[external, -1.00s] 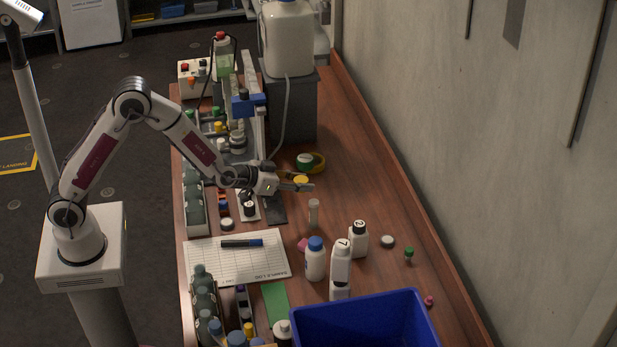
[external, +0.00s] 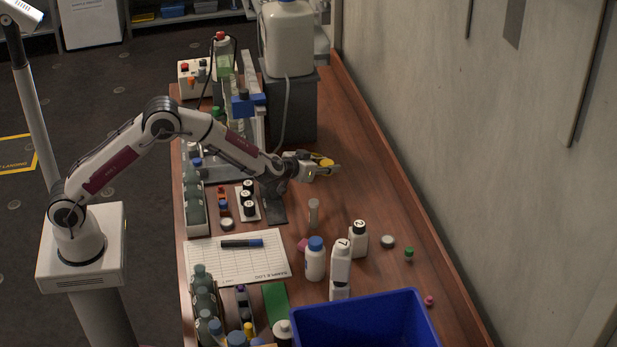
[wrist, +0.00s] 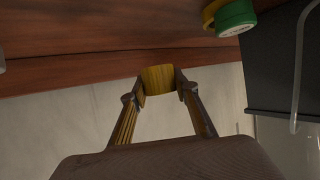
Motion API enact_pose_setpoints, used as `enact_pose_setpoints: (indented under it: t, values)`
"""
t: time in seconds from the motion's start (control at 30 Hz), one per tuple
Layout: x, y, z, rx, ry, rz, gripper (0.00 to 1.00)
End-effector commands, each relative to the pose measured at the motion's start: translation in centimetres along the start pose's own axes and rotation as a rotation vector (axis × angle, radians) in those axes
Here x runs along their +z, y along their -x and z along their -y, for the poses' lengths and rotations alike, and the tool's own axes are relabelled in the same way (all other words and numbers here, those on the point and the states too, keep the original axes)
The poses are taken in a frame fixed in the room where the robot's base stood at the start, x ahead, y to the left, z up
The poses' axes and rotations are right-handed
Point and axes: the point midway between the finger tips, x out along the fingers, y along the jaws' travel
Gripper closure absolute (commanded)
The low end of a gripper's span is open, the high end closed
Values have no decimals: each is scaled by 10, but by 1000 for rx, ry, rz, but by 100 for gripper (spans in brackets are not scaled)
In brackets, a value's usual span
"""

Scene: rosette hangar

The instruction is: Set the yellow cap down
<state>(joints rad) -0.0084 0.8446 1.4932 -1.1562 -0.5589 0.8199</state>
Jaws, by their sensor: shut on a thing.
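The yellow cap (wrist: 159,79) is between my fingertips in the wrist view. It also shows in the external view (external: 327,162), at the end of my gripper (external: 325,168). My gripper is shut on it and holds it over the back part of the brown bench (external: 345,130), to the right of the grey stand. How high the cap is above the bench is hard to tell.
A roll of yellow and green tape (wrist: 232,17) lies near the grey block (external: 290,110); my gripper mostly hides it in the external view. White bottles (external: 315,262) and a blue bin (external: 365,320) stand towards the front. The bench right of my gripper is clear.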

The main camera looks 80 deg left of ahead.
Motion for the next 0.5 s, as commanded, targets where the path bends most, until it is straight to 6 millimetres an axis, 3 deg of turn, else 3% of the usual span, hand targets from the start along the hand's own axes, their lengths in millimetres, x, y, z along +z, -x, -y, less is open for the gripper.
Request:
enact_pose_setpoints:
  t: [0.33, 0.5]
  values:
    - [-21, -6, 0, -29, 15, -1, 79]
    - [-19, -6, 2, -18, 8, 0, 79]
